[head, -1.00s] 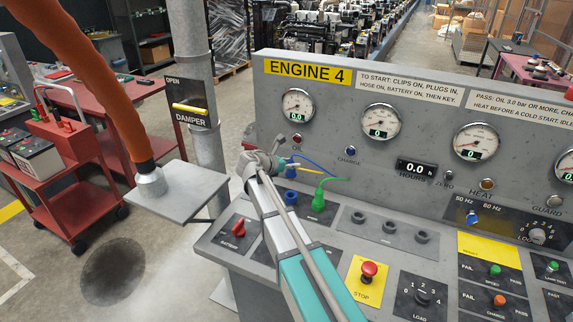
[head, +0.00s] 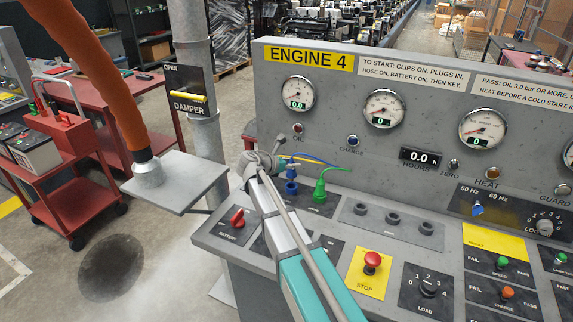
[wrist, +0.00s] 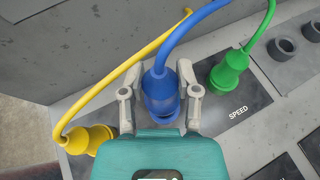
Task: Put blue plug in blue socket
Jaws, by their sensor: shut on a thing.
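The blue plug (wrist: 160,95) is between the two fingers of my gripper (wrist: 160,91) in the wrist view, its blue cable rising from its top. In the head view the blue plug (head: 291,172) is at the end of my gripper (head: 279,165), just above the blue socket (head: 290,188) on the console. The wrist view shows a blue rim of the socket (wrist: 170,123) under the plug, mostly hidden by the plug. Whether plug and socket touch cannot be told.
The green plug (wrist: 228,72) stands close on the right and the yellow plug (wrist: 90,139) close on the left, each with a cable. The upright gauge panel (head: 330,145) is behind.

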